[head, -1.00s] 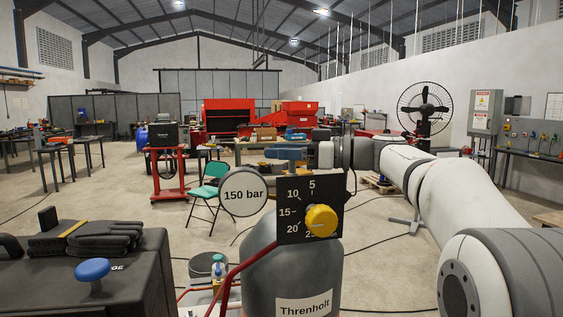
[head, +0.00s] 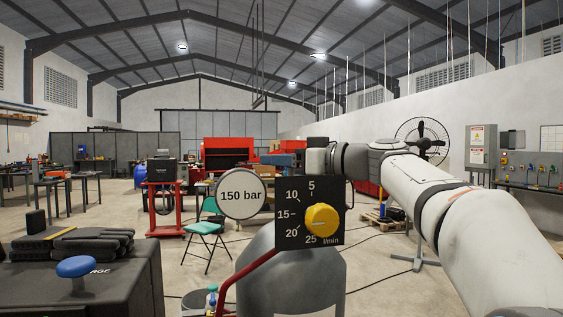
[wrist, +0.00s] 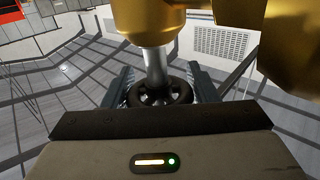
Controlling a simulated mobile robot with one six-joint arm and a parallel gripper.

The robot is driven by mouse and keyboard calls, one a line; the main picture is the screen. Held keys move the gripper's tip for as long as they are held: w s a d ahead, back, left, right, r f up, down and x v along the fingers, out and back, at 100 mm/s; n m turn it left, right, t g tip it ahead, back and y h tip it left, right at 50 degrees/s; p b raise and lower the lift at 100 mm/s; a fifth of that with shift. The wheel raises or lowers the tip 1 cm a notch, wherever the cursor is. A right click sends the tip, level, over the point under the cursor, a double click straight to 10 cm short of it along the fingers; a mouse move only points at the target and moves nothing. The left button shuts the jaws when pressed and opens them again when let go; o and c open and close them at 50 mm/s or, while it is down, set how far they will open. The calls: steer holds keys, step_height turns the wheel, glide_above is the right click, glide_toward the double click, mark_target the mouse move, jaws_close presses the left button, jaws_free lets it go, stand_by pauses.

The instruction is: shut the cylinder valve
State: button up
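The gas cylinder (head: 290,275) is grey and stands in front of me in the head view, its upper part in view. In the wrist view, a black handwheel (wrist: 160,94) sits at the end of a silver stem (wrist: 154,65) on a brass valve body (wrist: 149,22). My gripper (wrist: 161,86) has one finger on each side of the handwheel; whether they press on it is unclear. In the head view my gripper (head: 283,160) is partly behind the panel, and the handwheel is hidden.
A black case (head: 110,285) with gloves and a blue mushroom knob (head: 75,267) stands at the lower left. Behind are a green chair (head: 206,228), a red trolley (head: 166,220) and a fan (head: 421,138). Open floor lies at left.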

steer(key=o, duration=0.4)
step_height(320, 180, up, 10)
steer(key=shift+r+p, duration=0.1)
steer(key=shift+p, duration=0.85)
